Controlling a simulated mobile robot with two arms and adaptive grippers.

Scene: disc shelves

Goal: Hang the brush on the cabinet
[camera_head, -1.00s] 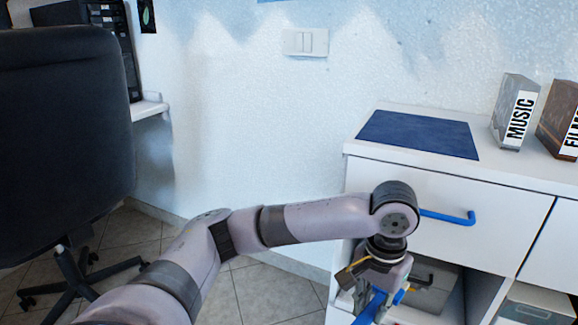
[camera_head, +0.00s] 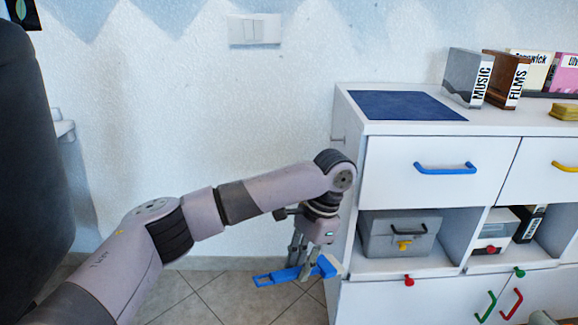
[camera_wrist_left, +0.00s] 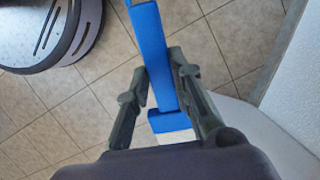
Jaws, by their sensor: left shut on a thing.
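The blue brush (camera_head: 278,277) is in the grip of my left gripper (camera_head: 306,262), low beside the left side of the white cabinet (camera_head: 393,190). Its slotted handle end points left and its head is nearest the cabinet. In the left wrist view, the fingers (camera_wrist_left: 158,85) close on both sides of the blue brush (camera_wrist_left: 152,45), with pale bristles at its lower end. A small peg (camera_head: 338,139) sticks out from the cabinet's left side, above the gripper. My right gripper is not in view.
A blue mat (camera_head: 405,105) and book-like boxes (camera_head: 468,78) sit on the cabinet top. A blue handle (camera_head: 445,168) projects from the front drawer. A grey box (camera_head: 398,240) stands on the shelf below. A dark chair (camera_head: 20,180) is at far left; floor between is clear.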

